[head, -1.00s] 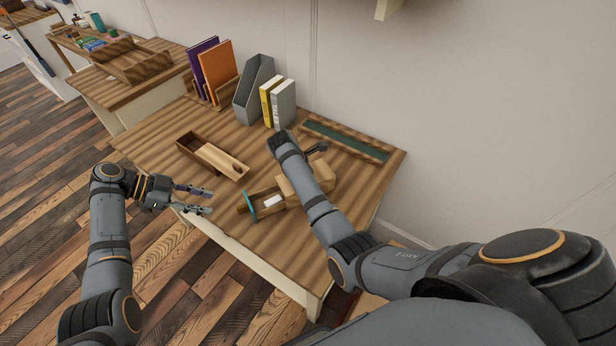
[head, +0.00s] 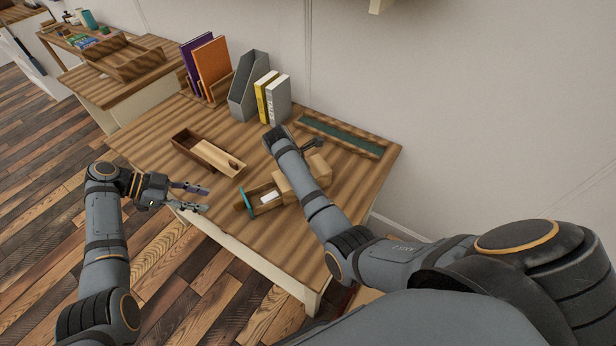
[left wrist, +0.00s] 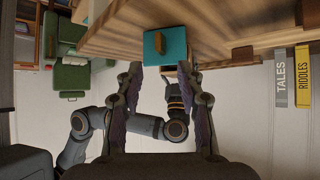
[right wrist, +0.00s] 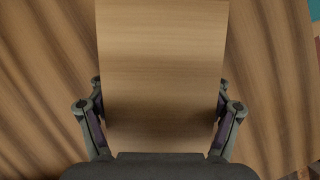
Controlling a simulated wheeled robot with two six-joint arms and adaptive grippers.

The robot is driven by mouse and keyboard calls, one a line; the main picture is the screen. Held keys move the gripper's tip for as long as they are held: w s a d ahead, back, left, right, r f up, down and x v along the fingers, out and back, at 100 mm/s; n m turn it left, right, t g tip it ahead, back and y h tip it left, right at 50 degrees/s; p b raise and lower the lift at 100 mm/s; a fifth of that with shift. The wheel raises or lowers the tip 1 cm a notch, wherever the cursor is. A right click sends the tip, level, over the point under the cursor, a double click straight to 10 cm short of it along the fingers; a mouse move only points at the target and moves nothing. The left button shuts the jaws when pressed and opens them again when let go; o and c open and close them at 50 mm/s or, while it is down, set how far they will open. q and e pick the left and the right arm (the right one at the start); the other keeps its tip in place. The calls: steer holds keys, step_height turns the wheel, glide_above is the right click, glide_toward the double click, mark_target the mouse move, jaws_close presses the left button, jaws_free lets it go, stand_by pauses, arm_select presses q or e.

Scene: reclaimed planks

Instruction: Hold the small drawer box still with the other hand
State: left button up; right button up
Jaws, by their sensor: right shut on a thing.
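The small drawer box (head: 310,177) is light wood and sits on the plank table, partly behind my right arm. Its drawer is pulled out toward the left, with a teal front (head: 247,202) and a white item (head: 269,197) inside. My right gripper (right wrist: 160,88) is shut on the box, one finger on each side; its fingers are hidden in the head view. My left gripper (head: 205,198) is open and empty, left of the teal front and apart from it. In the left wrist view the teal front (left wrist: 158,58) with its wooden knob (left wrist: 158,53) lies ahead of the open fingers.
A wooden tray with a sliding lid (head: 208,155) lies left of the box. A grey file holder (head: 249,85), yellow and grey books (head: 272,98), purple and orange books (head: 208,68) and a green-lined tray (head: 340,136) stand along the back. The table's front edge is clear.

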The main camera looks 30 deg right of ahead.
arm_select(q)
jaws_close()
steer(key=s+a+m+t, duration=0.1)
steer(key=a+m, duration=0.2)
steer(key=m, duration=1.3)
steer(key=s+a+r+m+t+y, duration=0.1)
steer(key=a+m+t, duration=0.1)
steer(key=m, duration=1.4)
steer(key=shift+s+a+r+m, duration=0.3)
steer(key=shift+a, duration=0.3)
